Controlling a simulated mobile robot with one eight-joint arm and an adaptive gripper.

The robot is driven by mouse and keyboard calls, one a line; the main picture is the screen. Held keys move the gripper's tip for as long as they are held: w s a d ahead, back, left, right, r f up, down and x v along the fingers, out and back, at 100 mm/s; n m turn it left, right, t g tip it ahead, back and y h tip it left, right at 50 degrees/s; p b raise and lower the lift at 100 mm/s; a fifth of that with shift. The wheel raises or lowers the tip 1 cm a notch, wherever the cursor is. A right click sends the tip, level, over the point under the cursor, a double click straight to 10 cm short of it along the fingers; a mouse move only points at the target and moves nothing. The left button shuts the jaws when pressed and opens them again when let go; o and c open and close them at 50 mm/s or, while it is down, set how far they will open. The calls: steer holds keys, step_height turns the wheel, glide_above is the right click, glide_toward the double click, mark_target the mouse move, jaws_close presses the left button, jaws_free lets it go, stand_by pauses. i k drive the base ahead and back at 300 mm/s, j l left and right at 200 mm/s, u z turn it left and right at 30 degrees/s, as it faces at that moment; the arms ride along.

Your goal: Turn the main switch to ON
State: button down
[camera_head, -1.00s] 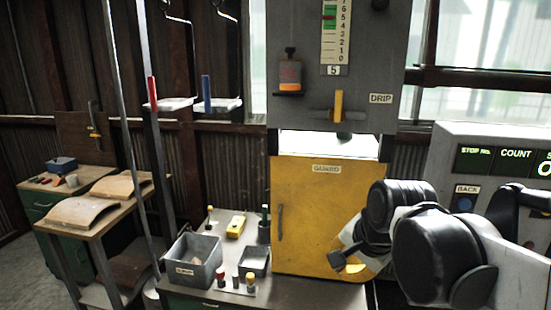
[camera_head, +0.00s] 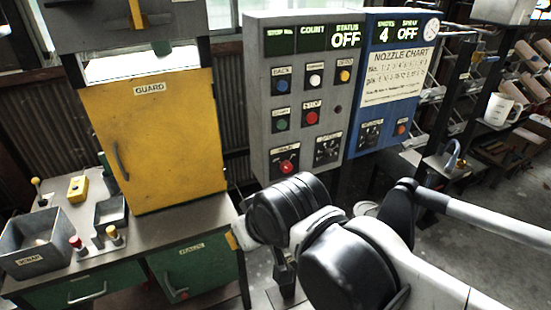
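The main switch (camera_head: 286,167) is a red rotary knob at the lower left of the grey control panel (camera_head: 262,100), under a small label that seems to read MAIN. The panel's STATUS display (camera_head: 345,40) reads OFF. The knob's exact angle is too small to tell. My gripper (camera_head: 238,236) is below and left of the switch, apart from it, near the right end of the workbench. It is mostly hidden behind my own black and white wrist, so its fingers cannot be made out.
The yellow guard door (camera_head: 160,140) stands left of the panel. The workbench (camera_head: 180,228) holds a grey scrap bin (camera_head: 40,245) and small knobs. A blue panel (camera_head: 385,95) adjoins the grey one on the right. Shelves (camera_head: 490,130) stand farther right. Space before the panel's lower face looks open.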

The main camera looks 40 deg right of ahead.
mark_target(286, 166)
steer(key=k+j+z, duration=0.2)
steer(key=z, duration=0.3)
steer(key=k+j+z, duration=0.15)
steer(key=z, duration=0.35)
steer(key=k+z, duration=0.25)
steer(key=z, duration=0.25)
